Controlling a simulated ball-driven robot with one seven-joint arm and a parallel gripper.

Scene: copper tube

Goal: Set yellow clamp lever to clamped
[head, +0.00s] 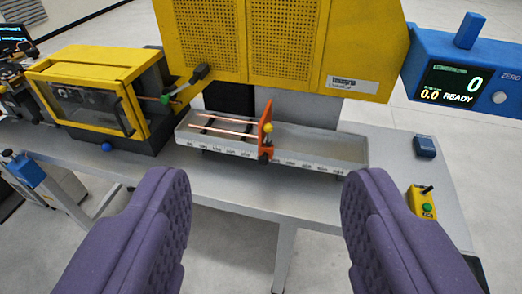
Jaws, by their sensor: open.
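The stop stands across the grey measuring tray (320,150), with an orange foot at the front rail. My gripper (267,185) shows as two purple padded fingers, wide apart and empty. The fingers are at the lower left and lower right, nearer than the bench, and the stop shows in the gap between them, apart from both.
Copper tubes (225,125) lie in the tray left of the stop. A black-handled lever (200,73) juts out beside the yellow guarded machine (85,85). A blue display (455,80) reads READY. A yellow button box (425,205) is at right. The front bench strip is clear.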

